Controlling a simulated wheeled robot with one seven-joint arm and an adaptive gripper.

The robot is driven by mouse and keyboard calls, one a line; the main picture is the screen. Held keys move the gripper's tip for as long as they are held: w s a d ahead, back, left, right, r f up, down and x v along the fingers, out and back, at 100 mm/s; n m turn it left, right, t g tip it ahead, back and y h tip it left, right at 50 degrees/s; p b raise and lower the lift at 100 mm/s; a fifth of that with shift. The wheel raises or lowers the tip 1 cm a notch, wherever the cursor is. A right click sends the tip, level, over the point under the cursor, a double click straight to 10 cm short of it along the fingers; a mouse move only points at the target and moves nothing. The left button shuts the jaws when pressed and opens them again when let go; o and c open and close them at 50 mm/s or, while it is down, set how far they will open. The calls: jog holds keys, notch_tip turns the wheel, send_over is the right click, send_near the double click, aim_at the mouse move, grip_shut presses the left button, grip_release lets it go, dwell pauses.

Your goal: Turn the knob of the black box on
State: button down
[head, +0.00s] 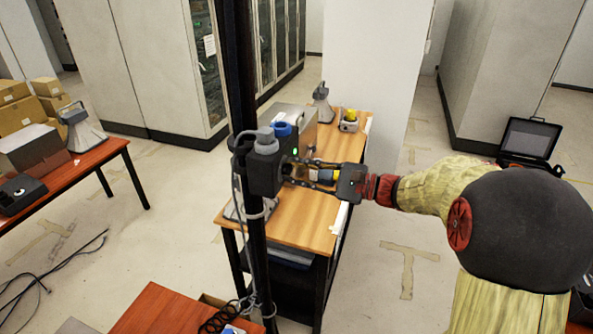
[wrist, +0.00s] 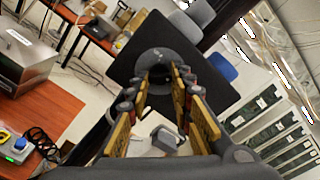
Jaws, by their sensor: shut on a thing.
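The black box (head: 264,172) is fixed to a dark upright pole, with a small green light near the top of its face. Its face fills the upper middle of the wrist view (wrist: 128,68). The round dark knob (wrist: 160,60) sits on that face, partly hidden by the fingers. My gripper (head: 292,170) reaches the face from the right in the head view. In the wrist view the two fingertips of my gripper (wrist: 162,78) are shut on the knob, one on each side. The exact turn of the knob cannot be told.
The dark pole (head: 241,85) runs from top to bottom beside the box, with grey cables on it. A wooden table (head: 305,216) stands behind and below. Another table (head: 85,163) with cardboard boxes is at left. An open black case (head: 528,138) is at right. Floor space is clear at right.

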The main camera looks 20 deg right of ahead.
jog(key=c, duration=1.6)
grip_release()
jog(key=shift+o, duration=0.2)
jog(key=v, duration=1.2)
